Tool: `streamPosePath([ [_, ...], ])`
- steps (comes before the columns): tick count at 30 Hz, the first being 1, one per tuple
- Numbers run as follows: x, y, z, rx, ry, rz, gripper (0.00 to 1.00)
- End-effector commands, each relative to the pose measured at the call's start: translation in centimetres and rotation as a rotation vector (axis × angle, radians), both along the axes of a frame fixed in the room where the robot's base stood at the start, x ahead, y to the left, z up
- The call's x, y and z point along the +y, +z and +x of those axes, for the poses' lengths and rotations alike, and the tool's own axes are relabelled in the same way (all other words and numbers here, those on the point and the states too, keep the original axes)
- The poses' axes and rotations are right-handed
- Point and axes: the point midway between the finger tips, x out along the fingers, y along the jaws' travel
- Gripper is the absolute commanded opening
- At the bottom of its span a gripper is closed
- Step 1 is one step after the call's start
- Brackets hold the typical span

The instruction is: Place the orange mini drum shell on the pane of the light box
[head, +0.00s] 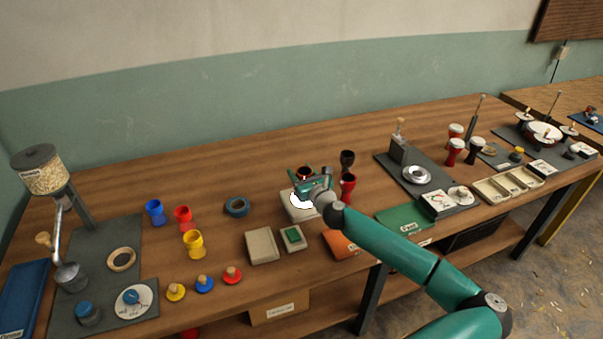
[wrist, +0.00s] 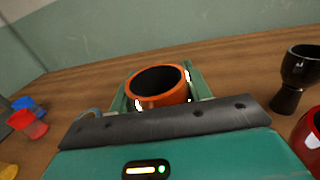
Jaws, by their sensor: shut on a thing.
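The orange mini drum shell (wrist: 165,98) is upright between the two fingers of my gripper (wrist: 158,88) in the wrist view, its dark open mouth facing up. My gripper (head: 311,186) is shut on it. In the head view the gripper mostly covers the shell, and only a bit of its rim shows. A pale box with a bright white pane, the light box (head: 297,211), is directly below and partly behind my gripper. I cannot tell whether the shell touches the pane.
A black goblet drum (head: 347,160) and a red one (head: 348,186) stand close to the right of my gripper. A beige tray (head: 262,246) and a small green-topped box (head: 293,238) lie in front. Blue, red and yellow shells (head: 193,243) stand to the left.

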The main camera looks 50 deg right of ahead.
Motion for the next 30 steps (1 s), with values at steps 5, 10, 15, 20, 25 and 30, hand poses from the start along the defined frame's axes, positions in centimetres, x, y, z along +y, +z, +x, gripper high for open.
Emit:
streamPosePath([
  [5,0.0,-0.3,0.0,0.0,-0.001,0.001,0.25],
  [10,0.0,-0.2,0.0,0.0,-0.001,0.0,0.7],
  [15,0.0,-0.2,0.0,0.0,0.0,0.0,0.7],
  [20,0.0,0.1,0.0,0.0,0.0,-0.001,0.7],
  [25,0.8,0.0,-2.2,0.0,-0.003,0.001,0.7],
  [30,2.1,0.1,-5.2,-0.001,-0.004,0.0,0.7],
])
